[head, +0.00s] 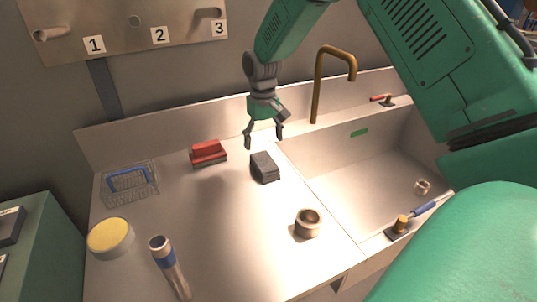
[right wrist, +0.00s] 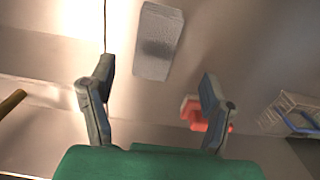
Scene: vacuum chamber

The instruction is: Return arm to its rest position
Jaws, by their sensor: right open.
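My right gripper (head: 264,136) hangs from the green right arm above the back of the steel counter (head: 215,245). Its fingers are spread and nothing is between them. In the right wrist view the gripper (right wrist: 155,105) also shows open and empty. A dark grey block (head: 265,167) lies on the counter just below and in front of the fingers, apart from them. The same block (right wrist: 157,42) shows beyond the fingertips in the right wrist view. My left gripper is not in view.
A red-topped brush or block (head: 208,152), a wire basket (head: 130,183), a yellow-topped round container (head: 111,237), a blue-banded tube (head: 169,266) and a metal ring (head: 308,223) stand on the counter. Right lies a sink (head: 350,170) with a brass faucet (head: 318,85). A numbered panel (head: 130,35) is behind.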

